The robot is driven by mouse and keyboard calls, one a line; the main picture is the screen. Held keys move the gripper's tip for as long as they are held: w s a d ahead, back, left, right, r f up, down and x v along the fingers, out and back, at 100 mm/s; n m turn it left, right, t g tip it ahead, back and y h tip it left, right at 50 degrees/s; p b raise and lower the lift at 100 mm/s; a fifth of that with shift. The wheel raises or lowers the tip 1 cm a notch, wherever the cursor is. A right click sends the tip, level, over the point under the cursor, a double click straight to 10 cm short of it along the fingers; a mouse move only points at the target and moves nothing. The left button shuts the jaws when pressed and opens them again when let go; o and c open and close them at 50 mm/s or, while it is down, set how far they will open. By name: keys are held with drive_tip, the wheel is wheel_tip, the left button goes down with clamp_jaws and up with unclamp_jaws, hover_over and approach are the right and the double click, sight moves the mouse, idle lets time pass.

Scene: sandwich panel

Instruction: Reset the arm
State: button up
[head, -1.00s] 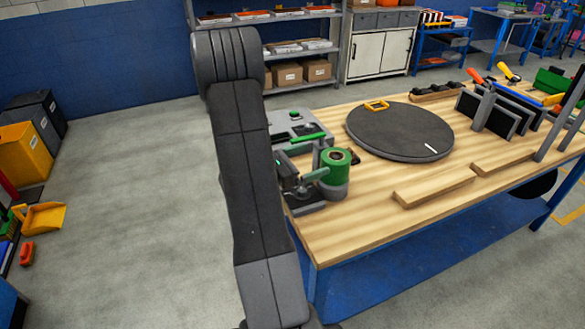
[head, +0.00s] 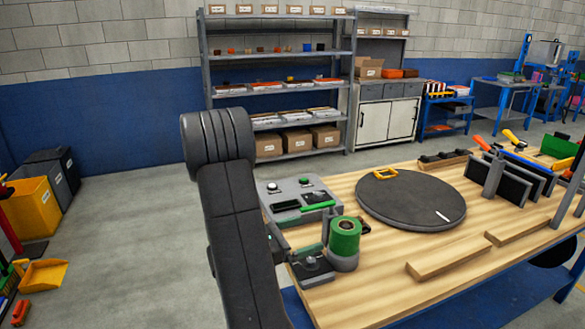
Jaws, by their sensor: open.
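My arm (head: 232,220) stands upright in the left middle of the head view, with its dark rounded joint at the top. The arm covers part of the workbench's left end. Just right of it, on the wooden bench top (head: 385,285), are a green tape roll (head: 345,236) on a grey holder and a grey control box (head: 300,198) with buttons and a green bar.
Dark panels (head: 497,182) stand in a rack at right. Shelves (head: 280,95) stand behind. The floor at left (head: 130,230) is mostly clear.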

sight(344, 227)
drive_tip(key=p+x, duration=0.3)
drive_tip(key=x, duration=1)
drive_tip(key=shift+d, duration=0.35)
drive_tip(key=shift+a, duration=0.15)
